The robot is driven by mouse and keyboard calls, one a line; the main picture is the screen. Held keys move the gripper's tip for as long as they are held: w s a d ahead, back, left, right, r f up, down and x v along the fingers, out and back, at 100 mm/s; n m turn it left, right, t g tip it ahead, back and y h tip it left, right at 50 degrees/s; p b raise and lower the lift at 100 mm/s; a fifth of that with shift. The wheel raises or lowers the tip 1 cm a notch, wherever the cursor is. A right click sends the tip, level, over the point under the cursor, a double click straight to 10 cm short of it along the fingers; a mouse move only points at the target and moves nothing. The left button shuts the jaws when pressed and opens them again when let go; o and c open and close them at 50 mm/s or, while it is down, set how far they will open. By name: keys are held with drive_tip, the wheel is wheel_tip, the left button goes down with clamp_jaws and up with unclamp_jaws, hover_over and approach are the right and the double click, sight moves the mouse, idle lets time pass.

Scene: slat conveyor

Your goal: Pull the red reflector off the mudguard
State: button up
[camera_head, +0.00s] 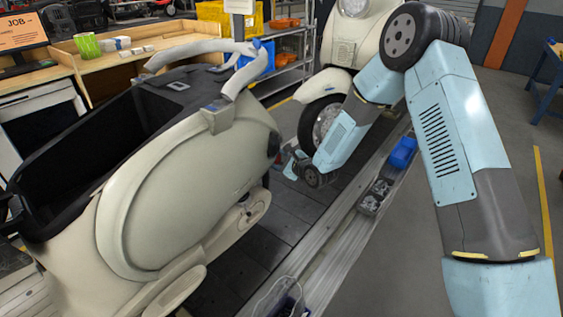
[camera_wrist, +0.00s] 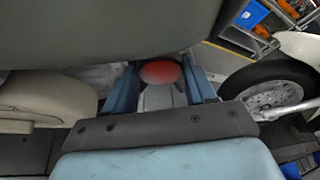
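The red reflector (camera_wrist: 160,73) is a round red disc in the wrist view, partly covered at its top by a dark grey curved surface. A pale grey part (camera_wrist: 160,97) shows just below it, between my fingers. My gripper (camera_wrist: 161,80) has its two blue fingers apart, one on each side of the reflector. A narrow dark gap shows by the right finger; contact on the left is unclear. In the head view my gripper (camera_head: 294,165) is low behind the near cream scooter (camera_head: 195,200), close to its rear end. The reflector cannot be made out clearly there.
A second scooter (camera_head: 350,45) stands just beyond, its front wheel (camera_head: 320,122) close to my gripper. A blue bin (camera_head: 402,152) and a grey bin (camera_head: 374,197) sit along the conveyor's right edge.

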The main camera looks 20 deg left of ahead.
drive_tip(key=shift+s, duration=0.1)
drive_tip(key=c, duration=0.8)
drive_tip(key=shift+f, duration=0.1)
drive_tip(key=shift+s+d, duration=0.2)
drive_tip(key=shift+d, duration=0.4)
drive_tip(key=shift+s+d, duration=0.2)
drive_tip(key=shift+d, duration=0.4)
drive_tip(key=shift+s+d, duration=0.55)
drive_tip(key=shift+d, duration=0.8)
drive_tip(key=shift+s+d, duration=0.6)
drive_tip(key=shift+d, duration=0.8)
drive_tip(key=shift+s+d, duration=0.55)
drive_tip(key=shift+d, duration=0.8)
